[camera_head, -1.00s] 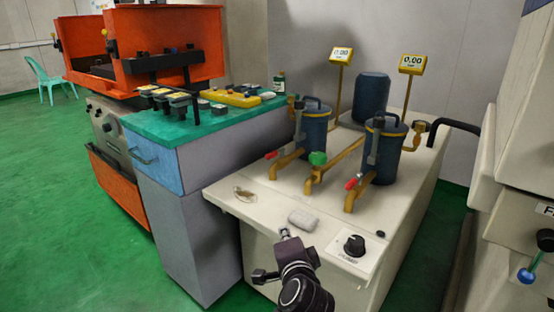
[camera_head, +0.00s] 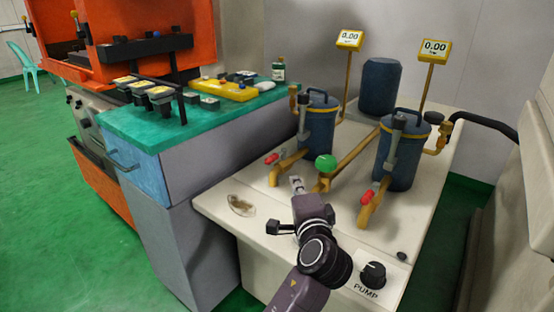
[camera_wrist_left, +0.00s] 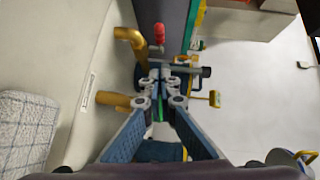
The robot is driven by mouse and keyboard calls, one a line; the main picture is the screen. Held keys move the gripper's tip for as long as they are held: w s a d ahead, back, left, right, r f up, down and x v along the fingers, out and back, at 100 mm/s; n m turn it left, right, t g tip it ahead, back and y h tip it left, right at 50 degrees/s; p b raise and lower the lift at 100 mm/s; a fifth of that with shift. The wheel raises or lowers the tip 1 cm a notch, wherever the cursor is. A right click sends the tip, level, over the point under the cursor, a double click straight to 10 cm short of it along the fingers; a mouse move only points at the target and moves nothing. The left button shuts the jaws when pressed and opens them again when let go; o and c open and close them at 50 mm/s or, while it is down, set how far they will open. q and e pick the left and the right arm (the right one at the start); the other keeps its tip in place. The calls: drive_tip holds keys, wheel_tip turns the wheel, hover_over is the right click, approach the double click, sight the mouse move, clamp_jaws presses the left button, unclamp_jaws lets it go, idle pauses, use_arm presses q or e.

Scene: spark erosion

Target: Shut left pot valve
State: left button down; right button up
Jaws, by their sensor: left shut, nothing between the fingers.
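The left pot (camera_head: 319,128) is a dark blue canister with a yellow rim, standing on the cream pump cabinet (camera_head: 222,207). Its brass outlet pipe (camera_head: 288,168) bends down at the front and carries a red valve handle (camera_head: 271,158). My left gripper (camera_head: 297,181) is shut and empty, in front of that pipe and a little right of the red handle, apart from it. In the left wrist view, the red handle (camera_wrist_left: 159,34) and brass pipe (camera_wrist_left: 131,37) show beyond the closed fingertips (camera_wrist_left: 160,76). My right gripper is not in view.
The right pot (camera_head: 402,157) has its own red handle (camera_head: 368,197). A green knob (camera_head: 326,163) sits on the middle pipe between them. A pump dial (camera_head: 373,274) is at the cabinet front. A green-topped cabinet (camera_head: 140,133) stands left.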

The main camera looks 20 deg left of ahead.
use_arm(q)
drive_tip(key=b, duration=0.2)
approach(277, 158)
drive_tip(key=w+d, duration=0.1)
drive_tip(key=w, duration=0.3)
drive_tip(key=shift+w+a+f, duration=0.1)
drive_tip(key=shift+w+a, duration=0.1)
drive_tip(key=shift+a, duration=0.4)
drive_tip(key=shift+w+a+f, duration=0.1)
drive_tip(key=shift+w+a, duration=0.05)
drive_tip(key=shift+a, duration=0.45)
drive_tip(key=shift+w+a+f, duration=0.1)
drive_tip(key=shift+w+a, duration=0.1)
drive_tip(key=shift+a, duration=0.4)
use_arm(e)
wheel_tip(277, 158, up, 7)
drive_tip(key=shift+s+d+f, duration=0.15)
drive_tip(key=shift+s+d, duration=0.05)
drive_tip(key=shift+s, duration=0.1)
use_arm(q)
drive_tip(key=shift+w, duration=0.1)
